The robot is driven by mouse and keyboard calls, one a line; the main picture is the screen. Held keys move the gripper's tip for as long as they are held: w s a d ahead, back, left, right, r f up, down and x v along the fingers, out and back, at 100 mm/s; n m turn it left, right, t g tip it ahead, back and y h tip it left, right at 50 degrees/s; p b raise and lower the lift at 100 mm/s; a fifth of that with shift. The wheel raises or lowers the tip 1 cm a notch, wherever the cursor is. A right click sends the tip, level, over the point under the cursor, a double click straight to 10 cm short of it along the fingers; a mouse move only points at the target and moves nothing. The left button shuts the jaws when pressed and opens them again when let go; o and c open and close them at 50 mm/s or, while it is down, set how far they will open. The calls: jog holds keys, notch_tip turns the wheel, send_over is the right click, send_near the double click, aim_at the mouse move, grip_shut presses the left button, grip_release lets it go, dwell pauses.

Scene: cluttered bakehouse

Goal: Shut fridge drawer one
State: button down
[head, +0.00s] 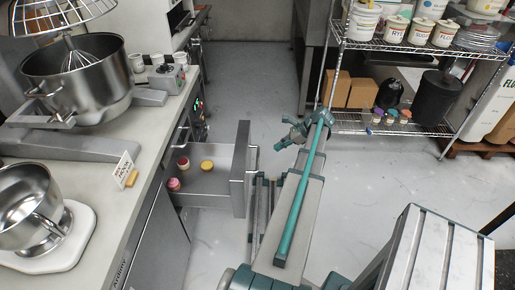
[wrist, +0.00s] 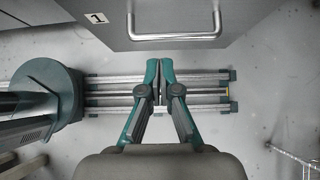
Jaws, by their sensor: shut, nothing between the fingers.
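I cannot tell the gap in depth. In the head view my gripper (head: 294,136) is to the right of the drawer, partly hidden by my arm.
The counter (head: 150,140) with a mixer bowl (head: 75,75), a scale and a sign runs along the left. A wire shelf (head: 400,125) with tubs, boxes and a black bin stands at the back right. Open floor (head: 245,75) lies behind the drawer.

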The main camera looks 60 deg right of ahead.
aim_at(257, 162)
jog(key=p+x, duration=0.1)
jog(key=x, duration=0.2)
jog(key=r+x, duration=0.1)
jog(key=x, duration=0.3)
jog(key=w+a+p+x, duration=0.1)
jog(key=x, duration=0.3)
jog(key=shift+w+a+p, duration=0.1)
jog(key=shift+w+p, duration=0.1)
jog(key=shift+p, duration=0.1)
jog(key=shift+w+a, duration=0.35)
jog(key=shift+w, duration=0.35)
